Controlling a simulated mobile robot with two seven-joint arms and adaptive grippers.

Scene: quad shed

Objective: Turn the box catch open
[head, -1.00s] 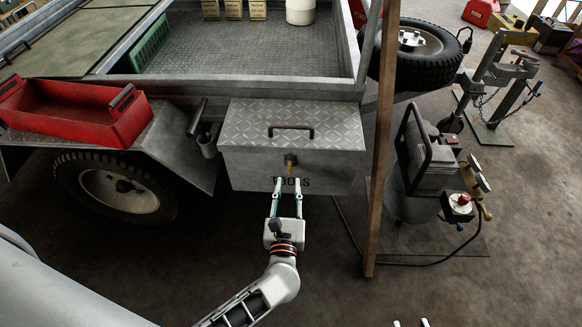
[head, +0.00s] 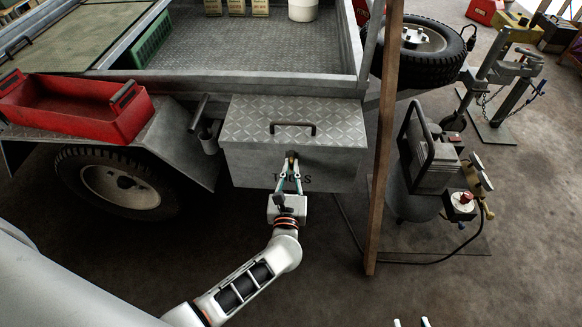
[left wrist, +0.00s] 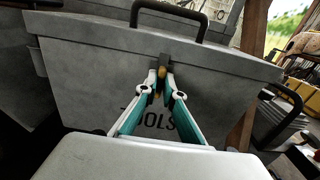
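The grey metal tool box (head: 240,165) has a diamond-plate lid with a black handle (head: 292,128) and "TOOLS" lettering on its front. It sits at the trailer's front end. The small brass catch (left wrist: 161,74) is at the top middle of the box front, below a dark hasp. My left gripper (head: 290,172) is at the catch, with its fingertips closed in on both sides of it. It also shows in the left wrist view (left wrist: 162,78). The fingers hide most of the catch in the head view. Only the fingertips of my right gripper (head: 411,322) show, apart, at the bottom edge.
A brown wooden post (head: 383,150) stands just right of the box. A compressor (head: 425,165) with a hose is beyond it. A red tray (head: 125,128) rests on the fender at left. The floor in front of the box is clear.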

